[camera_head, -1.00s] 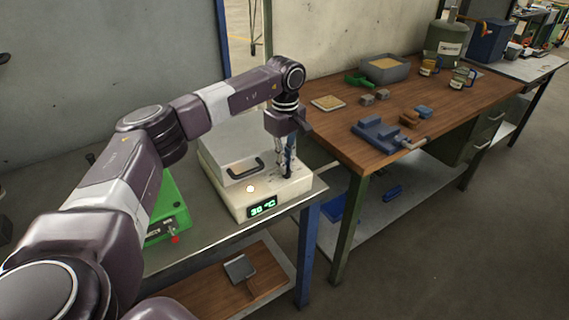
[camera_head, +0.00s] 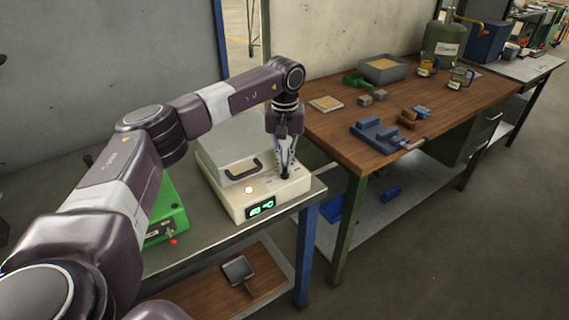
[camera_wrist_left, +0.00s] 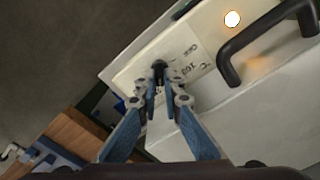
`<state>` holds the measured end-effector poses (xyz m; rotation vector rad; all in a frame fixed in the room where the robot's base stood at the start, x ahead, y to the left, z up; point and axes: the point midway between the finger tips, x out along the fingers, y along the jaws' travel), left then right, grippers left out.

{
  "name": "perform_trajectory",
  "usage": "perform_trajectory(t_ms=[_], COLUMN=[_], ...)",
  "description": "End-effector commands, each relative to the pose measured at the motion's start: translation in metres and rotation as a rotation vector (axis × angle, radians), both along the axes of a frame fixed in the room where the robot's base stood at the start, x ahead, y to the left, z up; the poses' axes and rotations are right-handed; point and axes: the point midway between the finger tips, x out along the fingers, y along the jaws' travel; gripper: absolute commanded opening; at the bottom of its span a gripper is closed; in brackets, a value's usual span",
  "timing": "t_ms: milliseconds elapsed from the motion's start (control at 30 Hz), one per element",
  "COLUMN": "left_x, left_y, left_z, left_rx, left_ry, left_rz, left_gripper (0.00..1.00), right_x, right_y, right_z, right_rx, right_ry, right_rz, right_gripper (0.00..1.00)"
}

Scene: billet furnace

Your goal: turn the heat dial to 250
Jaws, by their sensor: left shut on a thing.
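The furnace (camera_head: 237,201) is a cream box with a grey lid and a black handle (camera_head: 244,170), on the grey bench at the left. Its green display (camera_head: 261,207) reads about 60 °C, though the digits are small. The heat dial is a small dark knob (camera_wrist_left: 159,66) on the furnace top, partly hidden by my fingers. My left gripper (camera_head: 285,174) points down and is shut on the dial; it also shows in the left wrist view (camera_wrist_left: 161,92). Printed marks stand beside the dial, too unclear to read fully. My right gripper is out of view.
A round white lamp (camera_head: 249,190) shows on the furnace top. A green device (camera_head: 170,213) with a red knob stands left of the furnace. A wooden table (camera_head: 340,130) at the right carries a blue vise (camera_head: 378,134), a grey sand tray (camera_head: 384,69) and small blocks.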

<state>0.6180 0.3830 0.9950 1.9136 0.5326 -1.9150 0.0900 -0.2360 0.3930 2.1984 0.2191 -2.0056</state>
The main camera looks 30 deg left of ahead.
Motion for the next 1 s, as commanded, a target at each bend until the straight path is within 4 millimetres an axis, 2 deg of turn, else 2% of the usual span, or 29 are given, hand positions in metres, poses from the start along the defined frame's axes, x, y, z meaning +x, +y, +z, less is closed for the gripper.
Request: perform_trajectory(t_ms=[667,700,833,1000], left_x=[0.0008,0.0008,0.0006,0.0004], left_y=[-0.0008,-0.0007,-0.0007,-0.0005], left_z=[0.001,0.001,0.0007,0.0003], left_rx=[0.0,0.0,0.0,0.0], left_ry=[-0.002,-0.002,-0.001,-0.001], left_rz=[-0.065,-0.065,-0.064,-0.064], left_gripper=[0.0,0.09,0.23,0.25], right_x=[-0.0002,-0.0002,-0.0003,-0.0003], right_y=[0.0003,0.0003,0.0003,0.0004], right_z=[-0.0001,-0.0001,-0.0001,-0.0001], right_rx=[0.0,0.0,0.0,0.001], right_ry=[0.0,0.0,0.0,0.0], right_rz=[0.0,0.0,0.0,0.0], right_gripper=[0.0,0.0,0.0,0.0])
